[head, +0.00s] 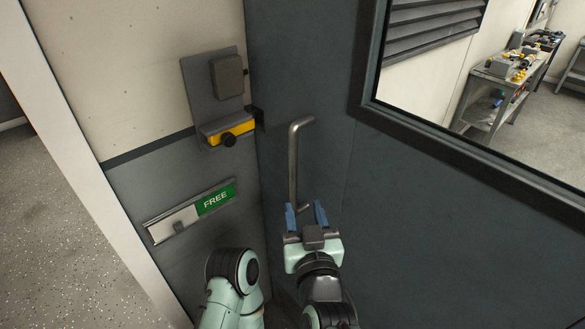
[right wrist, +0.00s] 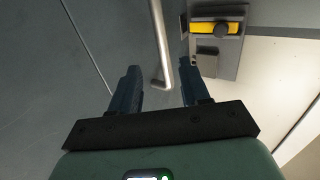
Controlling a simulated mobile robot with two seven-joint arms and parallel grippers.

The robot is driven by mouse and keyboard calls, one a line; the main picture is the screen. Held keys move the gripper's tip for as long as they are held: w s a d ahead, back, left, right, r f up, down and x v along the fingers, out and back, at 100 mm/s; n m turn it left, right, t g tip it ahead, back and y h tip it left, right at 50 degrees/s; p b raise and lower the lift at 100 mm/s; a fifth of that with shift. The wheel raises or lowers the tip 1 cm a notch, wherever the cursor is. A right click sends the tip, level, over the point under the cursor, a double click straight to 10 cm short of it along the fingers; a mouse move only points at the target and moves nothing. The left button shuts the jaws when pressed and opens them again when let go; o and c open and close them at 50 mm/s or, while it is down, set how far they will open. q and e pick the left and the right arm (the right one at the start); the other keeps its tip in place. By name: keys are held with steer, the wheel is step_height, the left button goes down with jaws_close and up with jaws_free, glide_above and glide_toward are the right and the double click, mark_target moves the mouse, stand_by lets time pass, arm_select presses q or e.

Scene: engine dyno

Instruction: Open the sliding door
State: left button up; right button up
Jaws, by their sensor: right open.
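The sliding door (head: 400,225) is a dark grey panel with a window, filling the right of the head view. Its handle (head: 293,165) is a long grey metal bar, bent at its top and bottom ends. My right gripper (head: 306,214) is open near the handle's lower end, its blue fingers pointing up along the bar. In the right wrist view the handle (right wrist: 161,40) runs down to between the two fingertips (right wrist: 160,82); I cannot tell whether it touches either finger. My left gripper is not in view.
A wall bracket with a grey box and a yellow block with a black knob (head: 230,132) is left of the handle. Below it is a sliding sign reading FREE (head: 215,199). A workbench (head: 500,80) shows through the window. Open speckled floor (head: 50,220) lies at the left.

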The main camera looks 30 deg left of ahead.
mark_target(294, 173)
steer(key=p+x, duration=0.1)
steer(key=x, duration=1.2)
steer(key=shift+a+r, duration=0.15)
steer(key=shift+a, duration=0.05)
jaws_close()
